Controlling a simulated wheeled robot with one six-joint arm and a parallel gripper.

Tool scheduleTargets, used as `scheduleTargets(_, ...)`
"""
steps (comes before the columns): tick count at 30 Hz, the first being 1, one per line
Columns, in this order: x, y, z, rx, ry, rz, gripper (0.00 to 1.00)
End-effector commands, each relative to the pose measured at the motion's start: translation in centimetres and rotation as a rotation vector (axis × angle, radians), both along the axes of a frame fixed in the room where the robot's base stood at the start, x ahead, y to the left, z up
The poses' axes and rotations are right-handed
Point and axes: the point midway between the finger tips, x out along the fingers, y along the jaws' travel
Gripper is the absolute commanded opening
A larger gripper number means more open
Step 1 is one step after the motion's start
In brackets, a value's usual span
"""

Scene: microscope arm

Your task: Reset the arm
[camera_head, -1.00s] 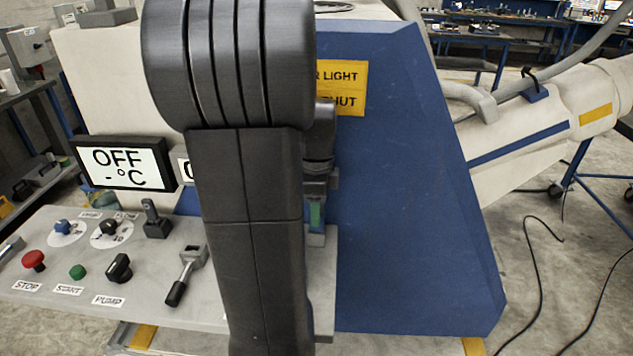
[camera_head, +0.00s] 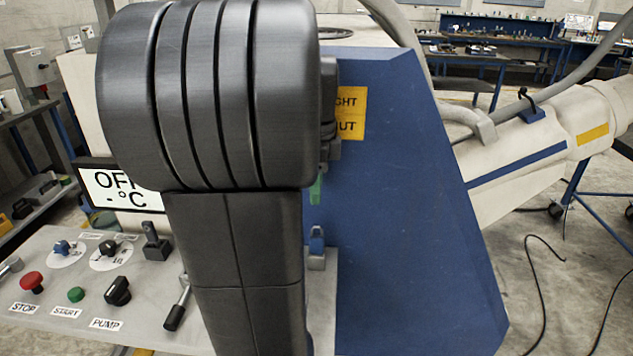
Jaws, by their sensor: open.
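My own black arm fills the middle of the view and hides much of the scene behind it. Just right of it, part of my gripper (camera_head: 316,190) shows, with a green tip pointing down; the rest is hidden. It hangs above and apart from a small blue part (camera_head: 317,241) on a grey mount. A white arm-like tube (camera_head: 545,150) with a blue stripe extends to the right of the blue housing (camera_head: 410,220). Which thing is the task's arm, I cannot tell.
The control panel (camera_head: 60,330) at lower left holds a red STOP button (camera_head: 31,282), a green START button (camera_head: 75,294), a black PUMP knob (camera_head: 118,291) and a lever (camera_head: 176,312). A display (camera_head: 115,188) reads OFF. Cables lie on the floor at right.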

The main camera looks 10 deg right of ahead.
Motion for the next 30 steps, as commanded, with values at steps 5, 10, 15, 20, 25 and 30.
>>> scheduleTargets(5,0.0,0.0,-0.5,0.0,0.001,0.0,0.47)
scheduleTargets(10,0.0,0.0,-2.6,0.001,0.003,0.0,0.47)
scheduleTargets(15,0.0,0.0,-6.0,0.001,0.004,0.0,0.47)
scheduleTargets(20,-0.1,0.0,-9.2,0.001,0.005,0.0,0.47)
scheduleTargets(25,-0.1,0.0,-12.1,0.001,0.004,0.0,0.47)
scheduleTargets(30,0.0,0.0,-13.9,0.001,0.002,0.0,0.47)
